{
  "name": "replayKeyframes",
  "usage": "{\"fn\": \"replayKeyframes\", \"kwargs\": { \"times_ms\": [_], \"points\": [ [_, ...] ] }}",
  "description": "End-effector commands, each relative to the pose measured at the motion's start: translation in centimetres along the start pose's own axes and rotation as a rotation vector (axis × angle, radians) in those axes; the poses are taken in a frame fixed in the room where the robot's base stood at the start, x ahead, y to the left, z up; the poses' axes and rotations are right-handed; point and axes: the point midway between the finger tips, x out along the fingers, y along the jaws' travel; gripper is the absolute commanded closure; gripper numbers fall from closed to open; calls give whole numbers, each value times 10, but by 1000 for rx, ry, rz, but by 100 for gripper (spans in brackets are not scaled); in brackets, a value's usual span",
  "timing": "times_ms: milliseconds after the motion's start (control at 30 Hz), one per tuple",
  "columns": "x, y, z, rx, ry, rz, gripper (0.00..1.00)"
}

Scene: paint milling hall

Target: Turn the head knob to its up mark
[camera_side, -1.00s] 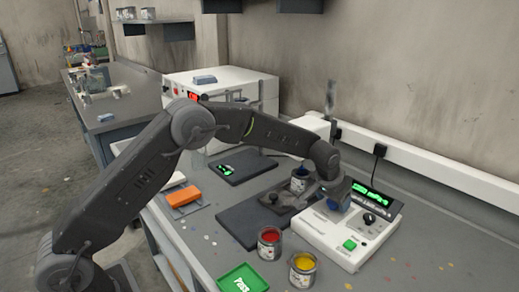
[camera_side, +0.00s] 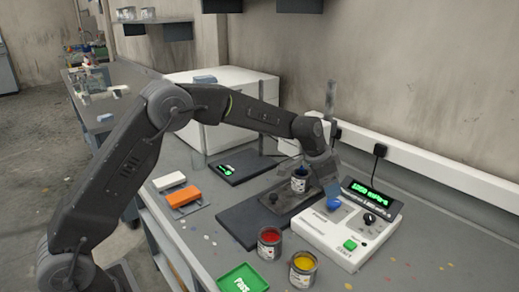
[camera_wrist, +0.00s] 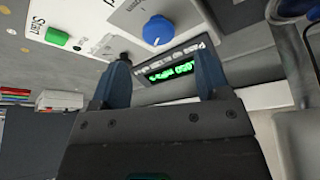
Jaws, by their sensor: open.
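A white instrument (camera_side: 322,238) stands at the right of the bench. On its panel are a round blue knob (camera_side: 334,204), a black knob (camera_side: 369,219), a green button (camera_side: 350,245) and a lit green display (camera_side: 368,198). In the wrist view the blue knob (camera_wrist: 158,30) bears a pale line, and the black knob (camera_wrist: 124,57) is partly behind a finger. The labels are only partly readable, so I cannot tell which knob is marked head. My gripper (camera_wrist: 163,78) is open and empty, apart from both knobs. In the side view it is behind and above the blue knob.
Red (camera_side: 269,243) and yellow (camera_side: 303,269) cans and a green Pass tray (camera_side: 243,281) are in front. A white wall duct (camera_side: 440,180) runs behind.

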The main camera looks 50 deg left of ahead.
Motion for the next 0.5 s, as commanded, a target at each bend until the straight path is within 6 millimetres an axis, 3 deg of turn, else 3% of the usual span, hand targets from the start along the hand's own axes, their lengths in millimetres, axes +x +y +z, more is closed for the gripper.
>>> {"fn": "replayKeyframes", "kwargs": {
  "times_ms": [400,500],
  "points": [
    [-81,1,0,1,0,-2,30],
    [-98,7,7,-17,1,-11,30]
  ]
}}
